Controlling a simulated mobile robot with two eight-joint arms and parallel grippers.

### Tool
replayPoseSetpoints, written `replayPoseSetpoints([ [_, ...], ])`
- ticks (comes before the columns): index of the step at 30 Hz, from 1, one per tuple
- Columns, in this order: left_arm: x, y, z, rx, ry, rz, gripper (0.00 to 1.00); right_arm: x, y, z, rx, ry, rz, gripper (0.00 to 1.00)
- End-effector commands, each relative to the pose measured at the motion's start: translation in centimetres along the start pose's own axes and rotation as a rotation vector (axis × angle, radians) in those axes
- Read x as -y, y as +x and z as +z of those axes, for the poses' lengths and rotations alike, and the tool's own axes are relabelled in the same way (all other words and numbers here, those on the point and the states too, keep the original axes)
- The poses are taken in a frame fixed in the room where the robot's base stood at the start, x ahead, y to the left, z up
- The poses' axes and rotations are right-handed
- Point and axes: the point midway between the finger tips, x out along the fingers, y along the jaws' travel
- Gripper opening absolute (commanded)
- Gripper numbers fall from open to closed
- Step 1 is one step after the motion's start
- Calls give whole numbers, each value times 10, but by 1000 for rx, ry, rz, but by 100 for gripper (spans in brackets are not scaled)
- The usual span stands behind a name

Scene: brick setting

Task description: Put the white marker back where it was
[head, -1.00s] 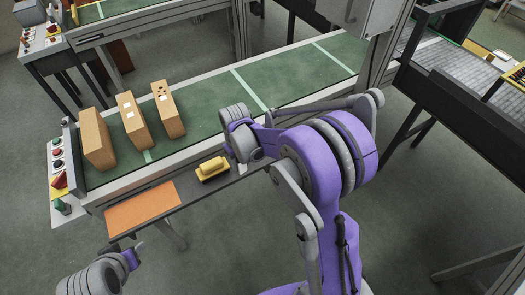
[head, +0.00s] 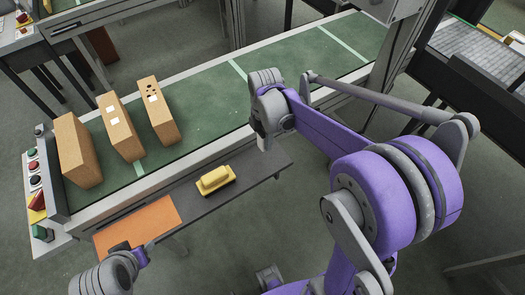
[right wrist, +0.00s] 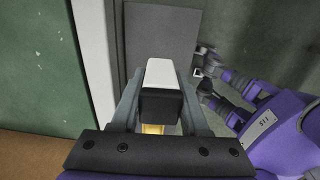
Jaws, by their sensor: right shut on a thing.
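My right gripper (right wrist: 160,110) is shut on the white marker, a thick block with a white part (right wrist: 160,72) and a black part. In the head view my right gripper (head: 261,142) points down above the conveyor's front edge, near the dark side shelf (head: 262,167). A small white part of the marker shows at its tip there.
Several cardboard boxes (head: 78,151) stand on the left part of the green conveyor belt (head: 205,110). A control panel with buttons (head: 35,180) is at its left end. The shelf is bare right of the yellow block. A post (head: 397,50) rises behind my right arm.

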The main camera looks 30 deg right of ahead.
Motion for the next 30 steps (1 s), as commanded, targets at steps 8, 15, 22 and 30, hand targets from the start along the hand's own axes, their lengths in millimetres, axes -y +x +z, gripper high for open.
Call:
replayPoseSetpoints([
  [8,0,2,2,2,0,0,50,-1,34,0,0,1,0,9],
  [15,0,4,4,3,0,0,50,0,62,0,0,1,0,9],
  [22,0,4,4,3,0,0,50,-1,63,0,0,2,0,9],
  [30,0,7,7,5,0,0,50,0,66,0,0,2,0,63],
])
